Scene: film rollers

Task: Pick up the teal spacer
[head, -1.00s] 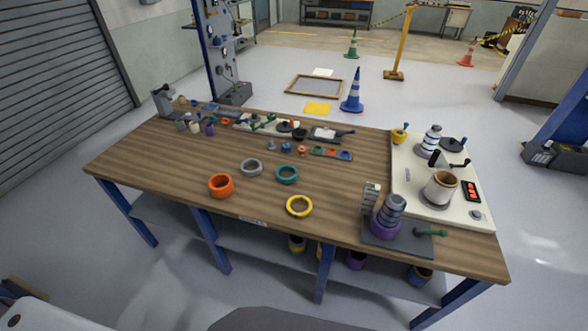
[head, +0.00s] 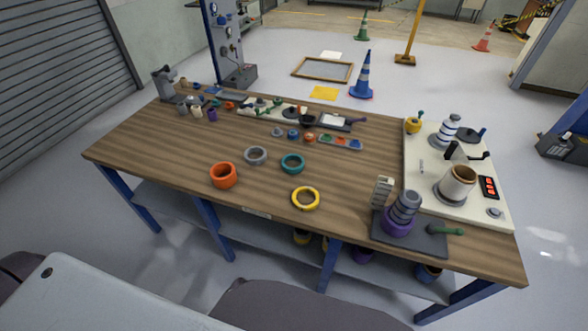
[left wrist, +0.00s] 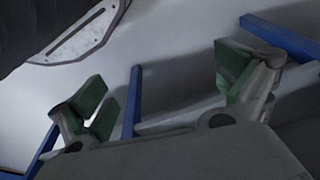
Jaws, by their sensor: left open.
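The teal spacer (head: 292,163) is a ring lying flat near the middle of the wooden workbench (head: 165,150) in the head view. A grey ring (head: 256,155) lies to its left, and a yellow ring (head: 305,198) lies nearer the front edge. An orange ring (head: 223,175) lies further left. My left gripper (left wrist: 165,95) shows in the left wrist view with its green-padded fingers wide apart and nothing between them. Floor and blue bench legs show beyond it, and no spacer is visible there. Neither gripper shows in the head view.
A cream machine plate (head: 420,170) with a cup fills the bench's right end. A dark base (head: 425,240) holding a purple and grey stack stands at the front right. Small parts and trays line the back. The bench's left front is clear.

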